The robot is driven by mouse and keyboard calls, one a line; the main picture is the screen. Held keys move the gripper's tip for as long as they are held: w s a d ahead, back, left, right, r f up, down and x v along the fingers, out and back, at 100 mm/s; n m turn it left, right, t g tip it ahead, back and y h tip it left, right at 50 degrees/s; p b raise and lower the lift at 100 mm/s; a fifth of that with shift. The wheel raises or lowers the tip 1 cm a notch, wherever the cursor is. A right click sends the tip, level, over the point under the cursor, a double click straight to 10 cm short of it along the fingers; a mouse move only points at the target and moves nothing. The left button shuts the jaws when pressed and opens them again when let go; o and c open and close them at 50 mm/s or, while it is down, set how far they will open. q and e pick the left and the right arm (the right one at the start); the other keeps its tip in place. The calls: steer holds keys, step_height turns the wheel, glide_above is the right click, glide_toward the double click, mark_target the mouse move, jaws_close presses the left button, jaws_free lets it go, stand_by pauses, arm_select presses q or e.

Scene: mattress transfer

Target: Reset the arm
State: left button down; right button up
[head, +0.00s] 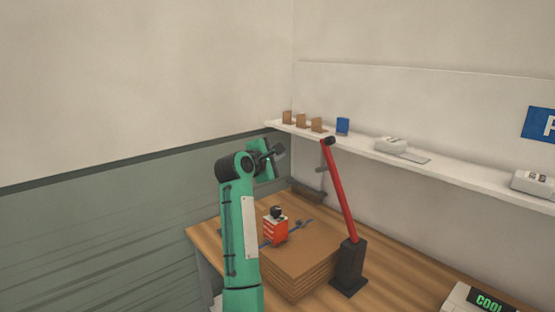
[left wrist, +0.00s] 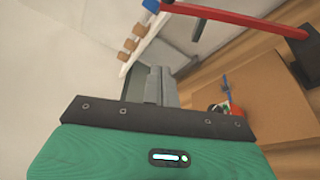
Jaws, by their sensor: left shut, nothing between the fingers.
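My left arm is green and rises from the bottom of the head view. Its gripper (head: 278,152) is dark, raised above the wooden table (head: 206,238) near the back wall. In the left wrist view the left gripper's grey fingers (left wrist: 154,86) are together with nothing between them. Nothing touches the fingers. My right gripper is in neither view.
A brown stack (head: 300,262) on the table carries a small orange-red object (head: 275,231) and a grey wrench-like tool (head: 296,227). A red arm on a black post (head: 349,266) stands beside it. A white shelf (head: 455,174) holds small blocks and white devices.

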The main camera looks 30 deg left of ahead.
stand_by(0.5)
arm_select(q)
steer(key=s+d+f+m+g, duration=0.2)
steer(key=s+d+f+m, duration=0.15)
steer(key=s+f, duration=0.45)
steer(key=s+d+f+m+g, duration=0.2)
steer(key=s+f+m, duration=0.15)
steer(key=f, duration=0.75)
steer(key=s+d+f+m+g, duration=0.25)
steer(key=s+f+m, duration=0.25)
steer(key=f, duration=0.5)
steer(key=s+d+f+m+g, duration=0.2)
steer(key=s+d+f+m, duration=0.25)
steer(key=s, duration=0.65)
steer(key=s+d+f+m+g, duration=0.25)
steer(key=s+f+m, duration=0.2)
steer(key=s, duration=0.55)
steer(key=s+d+f+m+g, duration=0.2)
steer(key=s+d+f+m, duration=0.25)
steer(key=s, duration=0.65)
step_height(320, 180, down, 32)
steer(key=s+g, duration=0.1)
steer(key=s+a+f, duration=0.2)
steer(key=s+f, duration=0.7)
steer(key=s+a+f+g, duration=0.1)
steer(key=s+a+f, duration=0.1)
steer(key=s+f, duration=0.7)
steer(key=shift+s+a+f, duration=0.15)
steer(key=shift+s+f, duration=0.2)
steer(key=shift+s, duration=0.05)
